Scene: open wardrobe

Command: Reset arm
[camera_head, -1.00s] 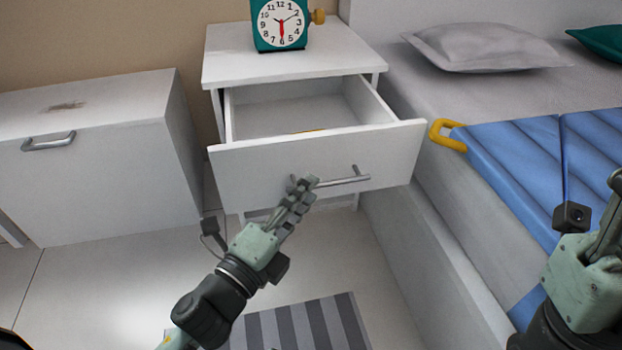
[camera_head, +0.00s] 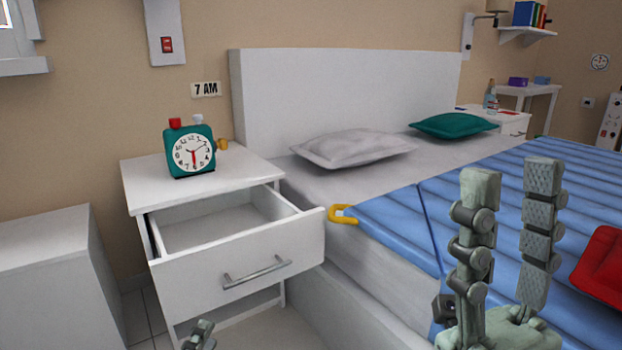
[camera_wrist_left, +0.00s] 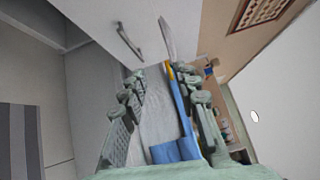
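My right gripper (camera_head: 510,180) stands upright at the right of the head view. Its two fingers are apart with nothing between them, in front of the bed. Only the fingertips of my left gripper (camera_head: 200,336) show at the bottom of the head view, below the drawer front. In the left wrist view, my left gripper's fingers (camera_wrist_left: 157,74) are spread with nothing held between them. The nightstand drawer (camera_head: 240,275) is pulled open, and its metal handle (camera_head: 257,272) is clear of both grippers. The handle also shows in the left wrist view (camera_wrist_left: 129,41).
A teal alarm clock (camera_head: 190,152) stands on the nightstand (camera_head: 140,185). The bed (camera_head: 340,240) with a blue cover (camera_head: 400,225) is to the right, with a yellow loop (camera_head: 338,214) at the cover's corner. A white cabinet (camera_head: 45,270) is at the left.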

